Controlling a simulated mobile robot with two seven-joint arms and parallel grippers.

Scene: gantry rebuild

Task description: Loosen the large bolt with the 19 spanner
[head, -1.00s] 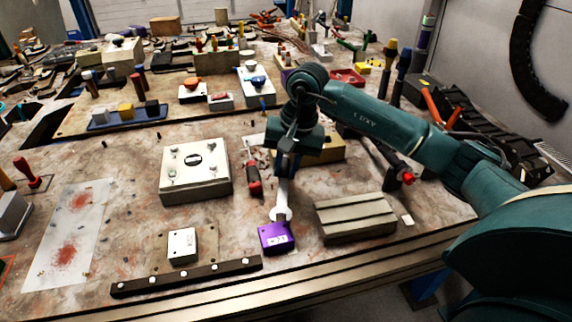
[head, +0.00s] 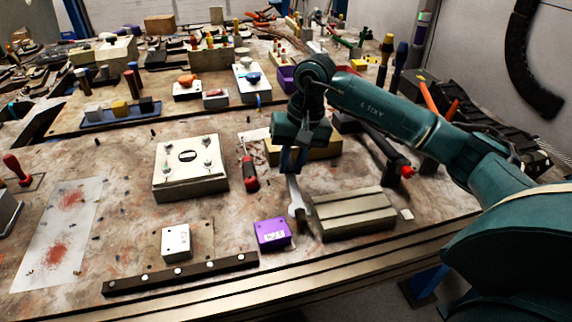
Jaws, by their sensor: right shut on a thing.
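My right gripper (head: 292,168) comes down from the right arm near the middle of the bench and is shut on a spanner (head: 295,195). The spanner hangs with its open-ended head downward, right of a purple block (head: 272,234) and beside the left end of a grooved metal block (head: 352,213). The spanner head is apart from the purple block in the picture; whether it touches the grooved block I cannot tell. Its size marking is not readable. A pale square plate (head: 190,168) with several bolt heads lies to the left. I cannot tell which bolt is the large one. My left gripper is out of view.
A red-handled screwdriver (head: 249,172) lies between the plate and my gripper. A small white block (head: 176,242) and a dark bar (head: 180,274) lie near the front edge. A tan block (head: 318,150) stands behind my gripper. The bench left of the purple block is partly clear.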

